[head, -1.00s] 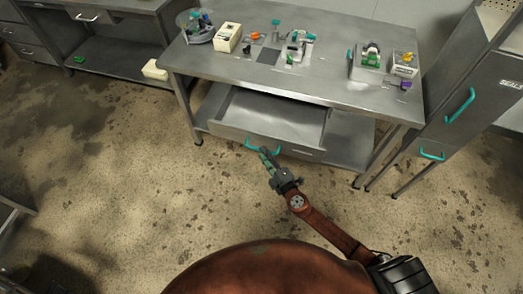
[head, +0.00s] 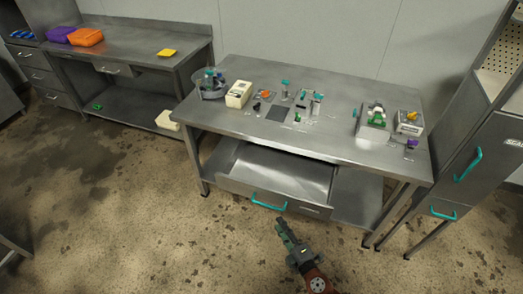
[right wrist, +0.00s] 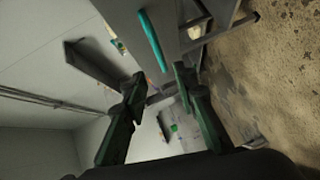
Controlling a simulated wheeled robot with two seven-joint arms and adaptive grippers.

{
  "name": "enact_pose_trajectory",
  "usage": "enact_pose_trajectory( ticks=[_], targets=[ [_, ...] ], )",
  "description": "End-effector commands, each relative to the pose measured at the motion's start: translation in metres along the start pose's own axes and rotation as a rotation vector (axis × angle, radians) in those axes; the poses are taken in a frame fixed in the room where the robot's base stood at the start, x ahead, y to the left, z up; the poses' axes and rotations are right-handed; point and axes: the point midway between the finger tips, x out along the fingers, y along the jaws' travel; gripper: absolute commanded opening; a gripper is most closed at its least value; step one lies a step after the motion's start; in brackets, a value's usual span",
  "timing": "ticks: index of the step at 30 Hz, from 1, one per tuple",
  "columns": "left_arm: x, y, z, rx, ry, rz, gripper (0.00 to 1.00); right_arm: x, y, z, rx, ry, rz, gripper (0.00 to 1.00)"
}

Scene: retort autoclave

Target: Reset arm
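My right gripper (head: 284,233) is in the lower middle of the head view, below and in front of the workbench, over the floor. In the right wrist view its two dark green fingers (right wrist: 158,77) stand apart with nothing between them. The open drawer (head: 312,210) sticks out under the bench, and its teal handle (head: 269,202) lies up and left of the fingertips with a gap in the head view. A teal handle (right wrist: 153,41) also shows beyond the fingers in the right wrist view. My left gripper is not in view.
The steel workbench (head: 240,122) carries several small devices, a cream box (head: 238,94) and a round container (head: 211,86). A cabinet with teal handles (head: 468,165) stands at right. Another bench (head: 130,45) is at back left. Floor in front is clear.

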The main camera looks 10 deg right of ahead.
Motion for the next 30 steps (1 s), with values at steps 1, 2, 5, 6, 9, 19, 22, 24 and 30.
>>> enact_pose_trajectory(
  ticks=[1,2,5,6,9,19,22,24,30],
  targets=[
    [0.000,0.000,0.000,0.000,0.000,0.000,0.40,0.000,0.000,0.000,0.000,0.000,0.000,0.27],
    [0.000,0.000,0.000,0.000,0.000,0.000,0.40,0.000,0.000,0.000,0.000,0.000,0.000,0.27],
    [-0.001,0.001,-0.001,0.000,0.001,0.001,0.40,0.000,-0.003,0.003,0.006,-0.006,-0.007,0.27],
    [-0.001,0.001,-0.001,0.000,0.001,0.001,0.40,0.001,-0.008,0.007,0.015,-0.016,-0.018,0.27],
    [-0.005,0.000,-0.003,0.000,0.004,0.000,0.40,0.001,-0.037,0.030,0.066,-0.066,-0.078,0.27],
    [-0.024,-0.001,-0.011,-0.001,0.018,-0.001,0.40,-0.060,-0.223,0.147,0.409,-0.389,-0.415,0.27],
    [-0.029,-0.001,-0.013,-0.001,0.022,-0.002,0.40,-0.099,-0.281,0.169,0.520,-0.492,-0.505,0.27],
    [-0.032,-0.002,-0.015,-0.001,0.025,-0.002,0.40,-0.132,-0.320,0.179,0.598,-0.564,-0.566,0.27],
    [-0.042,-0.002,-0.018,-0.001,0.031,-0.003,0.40,-0.239,-0.418,0.186,0.819,-0.773,-0.717,0.27]
  ],
)
